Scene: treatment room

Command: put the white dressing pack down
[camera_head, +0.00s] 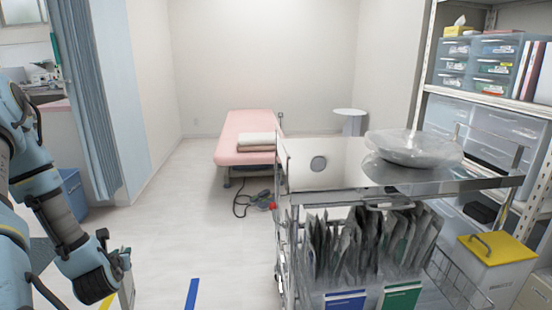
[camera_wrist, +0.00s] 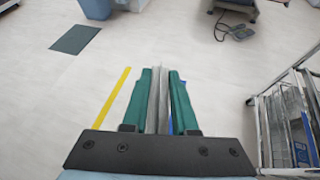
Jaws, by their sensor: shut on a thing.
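My gripper (camera_head: 120,268) is at the lower left in the head view, over open floor and left of the steel cart. In the wrist view its two green fingers (camera_wrist: 160,82) are closed on a thin, pale grey-white pack (camera_wrist: 157,108), seen edge-on. This looks like the white dressing pack, though its broad face is hidden from the wrist camera. In the head view, only a pale piece of it shows beside the fingers. The gripper and pack are apart from any surface that I can see.
The steel cart (camera_head: 340,165) bears a clear-wrapped bowl (camera_head: 412,147) and several upright packets (camera_head: 365,240). A pink bed (camera_head: 243,135) with a folded towel stands behind. Cables lie by the bed. A yellow-lidded bin (camera_head: 497,248) is at right.

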